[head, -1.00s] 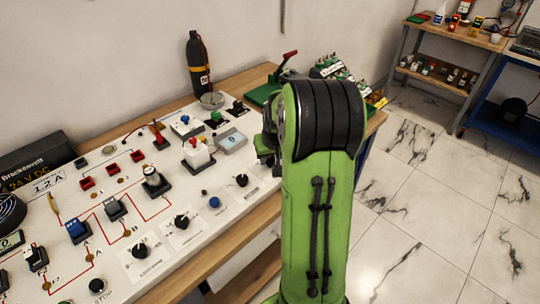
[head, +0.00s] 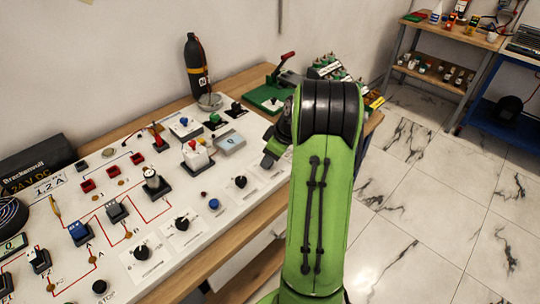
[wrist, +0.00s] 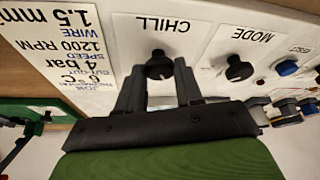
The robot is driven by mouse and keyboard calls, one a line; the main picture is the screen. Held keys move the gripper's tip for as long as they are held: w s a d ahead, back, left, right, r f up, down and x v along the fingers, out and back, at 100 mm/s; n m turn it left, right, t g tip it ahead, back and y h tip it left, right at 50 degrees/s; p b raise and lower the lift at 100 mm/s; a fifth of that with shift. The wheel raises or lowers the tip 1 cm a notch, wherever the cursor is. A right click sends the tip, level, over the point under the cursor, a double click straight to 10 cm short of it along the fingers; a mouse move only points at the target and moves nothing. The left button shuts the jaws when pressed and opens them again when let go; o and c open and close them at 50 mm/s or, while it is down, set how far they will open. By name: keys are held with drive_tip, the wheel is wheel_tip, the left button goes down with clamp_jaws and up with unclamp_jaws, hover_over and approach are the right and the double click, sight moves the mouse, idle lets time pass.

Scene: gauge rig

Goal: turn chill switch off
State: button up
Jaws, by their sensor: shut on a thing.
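The chill switch is a black rotary knob (wrist: 158,66) on a white plate, with the word CHILL upside down above it in the wrist view. My gripper (wrist: 160,74) has one finger on each side of the knob and is shut on it. The way the knob points is hard to make out. In the head view my gripper (head: 273,153) is at the right end of the panel, partly behind my green arm, and the chill knob cannot be made out there.
The MODE knob (wrist: 238,69) stands close beside the chill knob. A blue button (wrist: 287,67) is farther right. The white panel (head: 190,255) carries several other switches. A green lever press (head: 268,97) stands behind my arm.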

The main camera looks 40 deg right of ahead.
drive_tip(key=shift+d+n, duration=0.1)
drive_tip(key=shift+n, duration=0.4)
drive_tip(key=o, duration=1)
drive_tip(key=shift+o, duration=0.2)
drive_tip(key=p+v, duration=0.5)
drive_tip(key=v, duration=1.1)
drive_tip(key=shift+w+d, duration=0.15)
drive_tip(key=shift+w, duration=0.1)
